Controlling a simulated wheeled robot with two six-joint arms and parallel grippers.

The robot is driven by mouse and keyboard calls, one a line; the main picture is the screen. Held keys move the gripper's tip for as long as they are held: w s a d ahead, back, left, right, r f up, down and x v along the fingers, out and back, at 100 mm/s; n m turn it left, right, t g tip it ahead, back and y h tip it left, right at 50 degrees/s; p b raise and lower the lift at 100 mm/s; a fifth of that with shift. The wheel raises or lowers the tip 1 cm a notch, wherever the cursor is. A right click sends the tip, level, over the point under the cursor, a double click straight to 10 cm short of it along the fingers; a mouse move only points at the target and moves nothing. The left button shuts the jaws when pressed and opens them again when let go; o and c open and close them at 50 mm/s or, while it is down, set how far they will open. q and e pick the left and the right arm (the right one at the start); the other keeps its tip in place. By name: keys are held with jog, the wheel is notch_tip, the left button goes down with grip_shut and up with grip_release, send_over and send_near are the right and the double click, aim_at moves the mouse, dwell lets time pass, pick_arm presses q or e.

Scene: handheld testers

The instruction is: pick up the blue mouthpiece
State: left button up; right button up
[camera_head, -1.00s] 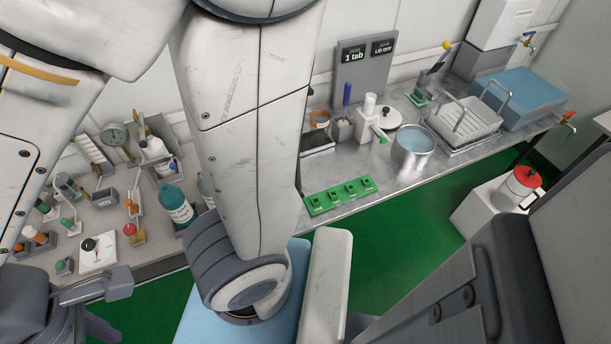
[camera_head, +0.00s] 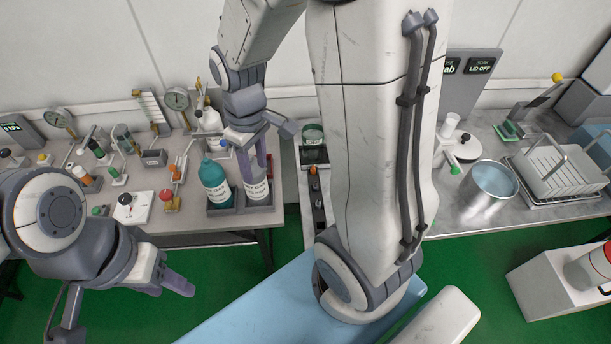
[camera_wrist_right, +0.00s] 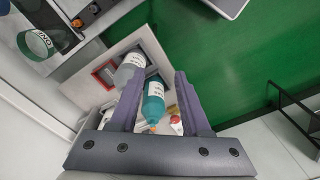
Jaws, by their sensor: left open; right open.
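I cannot make out the blue mouthpiece with certainty in either current view; it may be hidden or too small. My right gripper (camera_head: 256,172) points down over the grey-white bottle (camera_head: 258,190) at the right end of the left bench. In the right wrist view its open fingers (camera_wrist_right: 155,75) have the teal bottle (camera_wrist_right: 153,104) beyond and between them, and the grey-white bottle (camera_wrist_right: 130,72) by one finger. Nothing is visibly held. My left gripper (camera_head: 168,277) is open and empty over the green floor, in front of the left bench's edge.
The left bench (camera_head: 190,240) carries gauges, small holders and a white plate with a black knob (camera_head: 130,207). The teal bottle (camera_head: 215,182) stands in a dark tray. The right bench holds a metal pot (camera_head: 489,190) and a white rack (camera_head: 556,168). Green floor lies in front.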

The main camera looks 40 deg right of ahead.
jog(key=w+d+f+m+b, duration=0.1)
jog(key=w+d+f+b, duration=0.1)
jog(key=d+f, duration=0.65)
jog(key=b, duration=0.1)
send_over(315, 188)
jog(key=shift+m, duration=0.4)
jog(key=f, duration=0.6)
jog(key=shift+w+f, duration=0.2)
jog(key=shift+f, duration=0.2)
jog(key=shift+d+f+p, duration=0.15)
jog(key=shift+d+f, duration=0.05)
jog(key=shift+f, duration=1.25)
jog(key=shift+d+f+p, duration=0.15)
jog(key=shift+f, duration=1.3)
pick_arm(q)
notch_tip(315, 188, down, 4)
jog(key=shift+r, duration=0.2)
pick_arm(e)
grip_shut()
